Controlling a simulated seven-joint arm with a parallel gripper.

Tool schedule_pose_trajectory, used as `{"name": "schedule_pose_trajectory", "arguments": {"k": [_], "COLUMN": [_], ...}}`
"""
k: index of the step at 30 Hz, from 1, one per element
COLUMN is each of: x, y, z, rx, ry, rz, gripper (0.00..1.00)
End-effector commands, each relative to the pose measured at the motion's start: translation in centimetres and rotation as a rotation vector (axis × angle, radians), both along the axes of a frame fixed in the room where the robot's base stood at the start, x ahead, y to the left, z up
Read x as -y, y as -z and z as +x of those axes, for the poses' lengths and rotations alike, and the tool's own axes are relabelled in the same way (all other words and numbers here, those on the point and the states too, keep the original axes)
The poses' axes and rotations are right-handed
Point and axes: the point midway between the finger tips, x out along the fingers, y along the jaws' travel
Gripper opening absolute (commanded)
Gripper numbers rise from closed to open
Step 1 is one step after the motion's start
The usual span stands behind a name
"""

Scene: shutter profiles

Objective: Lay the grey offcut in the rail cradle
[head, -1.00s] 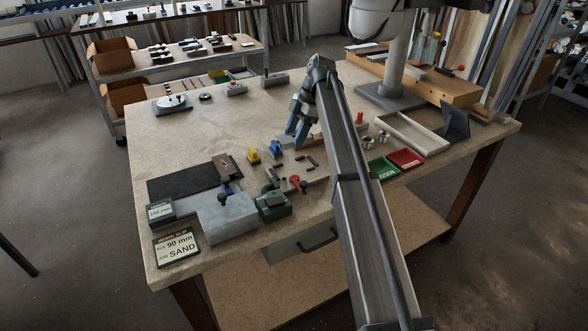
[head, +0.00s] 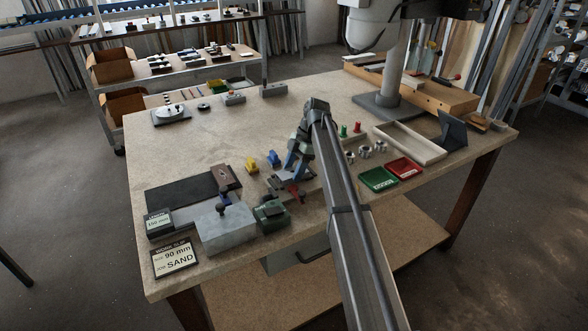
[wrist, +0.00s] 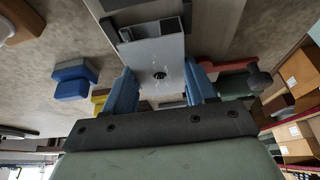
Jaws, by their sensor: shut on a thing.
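The grey offcut (wrist: 150,58) is a flat grey piece with a small dark hole, held between the blue fingers of my gripper (wrist: 160,88). In the head view my gripper (head: 291,168) is low over the front-middle of the bench, with the offcut (head: 286,175) at its tips. Below it is a pale fixture (head: 309,185) with a red-handled clamp (head: 296,192), which also shows in the wrist view (wrist: 228,66). My arm hides much of this fixture. I cannot tell for sure which part is the rail cradle, or whether the offcut touches it.
A yellow block (head: 252,165) and a blue block (head: 273,159) stand left of my gripper. Red (head: 404,169) and green (head: 378,180) bins lie right.

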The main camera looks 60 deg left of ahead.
Motion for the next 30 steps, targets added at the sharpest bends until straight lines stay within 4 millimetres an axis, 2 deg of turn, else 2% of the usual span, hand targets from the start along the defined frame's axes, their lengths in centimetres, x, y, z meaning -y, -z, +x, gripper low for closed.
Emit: {"name": "schedule_pose_trajectory", "arguments": {"k": [12, 13, 18, 21, 30], "x": [-0.01, -0.02, -0.02, -0.02, -0.03], "y": [0.56, 0.55, 0.52, 0.51, 0.15], "z": [0.01, 0.01, 0.01, 0.00, 0.02], "rx": [0.000, 0.000, 0.000, 0.000, 0.000], "ry": [0.000, 0.000, 0.000, 0.000, 0.000], "rz": [0.001, 0.001, 0.001, 0.001, 0.001], "gripper": [0.26, 0.58, 0.74, 0.82, 0.82]}}
